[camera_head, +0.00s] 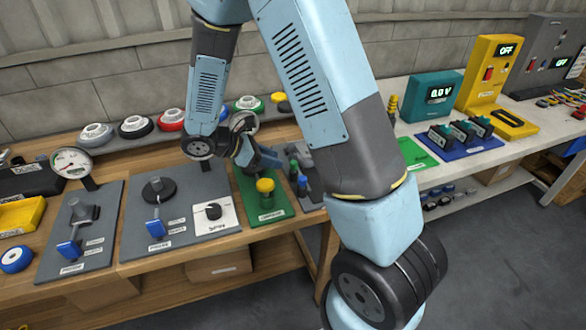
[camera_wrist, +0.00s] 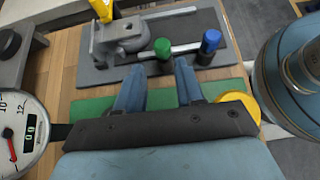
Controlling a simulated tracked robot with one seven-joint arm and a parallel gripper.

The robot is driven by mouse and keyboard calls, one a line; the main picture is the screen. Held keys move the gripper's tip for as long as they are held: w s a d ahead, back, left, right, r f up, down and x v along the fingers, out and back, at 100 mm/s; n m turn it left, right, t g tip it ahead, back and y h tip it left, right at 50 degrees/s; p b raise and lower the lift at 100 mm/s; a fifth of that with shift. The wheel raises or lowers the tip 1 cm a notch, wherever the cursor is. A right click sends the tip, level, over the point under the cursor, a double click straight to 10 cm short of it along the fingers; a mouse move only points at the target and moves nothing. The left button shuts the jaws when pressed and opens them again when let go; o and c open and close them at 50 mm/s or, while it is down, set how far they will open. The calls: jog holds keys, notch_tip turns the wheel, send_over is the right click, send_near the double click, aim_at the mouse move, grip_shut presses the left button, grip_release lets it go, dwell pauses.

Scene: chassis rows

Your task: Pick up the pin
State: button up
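Two upright pins stand on a grey plate: one with a green cap (camera_wrist: 162,48) and one with a blue cap (camera_wrist: 209,42). In the head view the green-capped pin (camera_head: 294,168) and the blue-capped pin (camera_head: 302,183) stand just right of my gripper (camera_head: 268,160). I cannot tell which pin is meant. In the wrist view my gripper (camera_wrist: 160,68) has its two blue fingers apart with nothing between them. The green cap appears just beyond the gap between the fingertips, and the blue cap is to the right.
A green plate (camera_wrist: 92,106) lies below my fingers, with a yellow knob (camera_wrist: 238,100) at right. A dial gauge (camera_wrist: 16,130) is close at left.

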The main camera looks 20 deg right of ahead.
aim_at(294, 171)
jog(key=x, duration=0.4)
jog(key=shift+d+f, duration=0.1)
jog(key=shift+d, duration=0.05)
jog(key=shift+s+r+x, duration=0.1)
jog(key=shift+x, duration=1.25)
jog(key=shift+s+r+x, duration=0.1)
jog(key=shift+x, duration=1.2)
jog(key=shift+d, duration=0.15)
jog(key=shift+c, duration=0.2)
grip_shut()
jog(key=shift+r, duration=0.1)
